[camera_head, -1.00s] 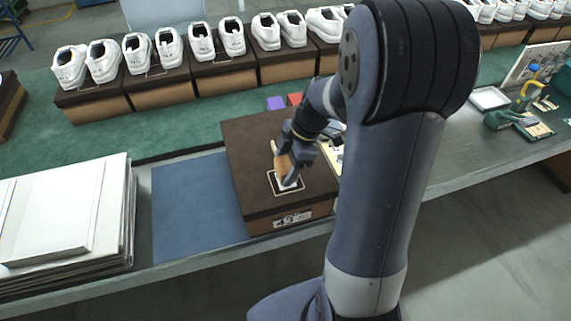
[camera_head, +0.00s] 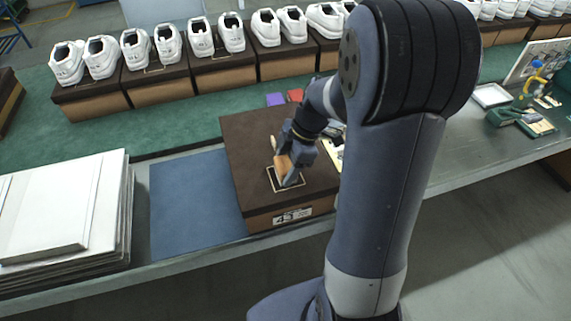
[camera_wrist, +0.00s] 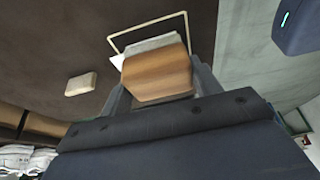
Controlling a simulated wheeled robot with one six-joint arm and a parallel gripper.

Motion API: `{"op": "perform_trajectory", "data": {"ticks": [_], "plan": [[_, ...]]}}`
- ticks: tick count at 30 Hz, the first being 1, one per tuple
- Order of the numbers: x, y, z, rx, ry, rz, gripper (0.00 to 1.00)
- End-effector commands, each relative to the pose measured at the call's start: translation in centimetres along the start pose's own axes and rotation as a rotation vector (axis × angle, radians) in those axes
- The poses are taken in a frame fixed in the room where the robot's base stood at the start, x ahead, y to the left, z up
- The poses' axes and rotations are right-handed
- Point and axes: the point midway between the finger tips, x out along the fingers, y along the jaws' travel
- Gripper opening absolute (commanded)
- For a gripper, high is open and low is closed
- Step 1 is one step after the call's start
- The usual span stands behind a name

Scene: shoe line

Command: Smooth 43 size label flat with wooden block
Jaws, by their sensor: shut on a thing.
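My gripper (camera_head: 290,165) is shut on a wooden block (camera_wrist: 158,75), over the top of a dark brown shoe box (camera_head: 245,150). The block has a pale grey face at its far end in the wrist view. A thin cream rectangular outline (camera_head: 271,188) is on the box top, under and around the block; it also shows in the wrist view (camera_wrist: 148,27). A small white corner (camera_wrist: 117,62) sticks out beside the block, perhaps a label edge. I cannot tell whether the block touches the box. A white size label (camera_head: 291,215) with dark digits is on the box front.
A small beige piece (camera_wrist: 80,84) lies on the box top. A blue mat (camera_head: 195,195) and a stack of white sheets (camera_head: 60,215) are to the left. White shoes (camera_head: 150,48) on boxes line the back. Purple (camera_head: 275,99) and red (camera_head: 295,96) pieces lie behind the box.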

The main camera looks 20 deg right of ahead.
Motion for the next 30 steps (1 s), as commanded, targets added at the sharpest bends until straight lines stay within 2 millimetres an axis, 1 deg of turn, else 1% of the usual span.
{"op": "perform_trajectory", "data": {"ticks": [5,12,17,25,30], "plan": [[0.1,-1.0,0.1,0.001,0.0,0.0,0.41],[0.0,-3.1,0.0,0.0,-0.001,0.001,0.41],[-0.1,-3.9,0.0,0.0,0.0,0.0,0.41],[0.3,-3.9,0.1,0.0,0.0,0.0,0.41],[0.2,-2.7,0.1,0.0,-0.001,0.0,0.41]]}}
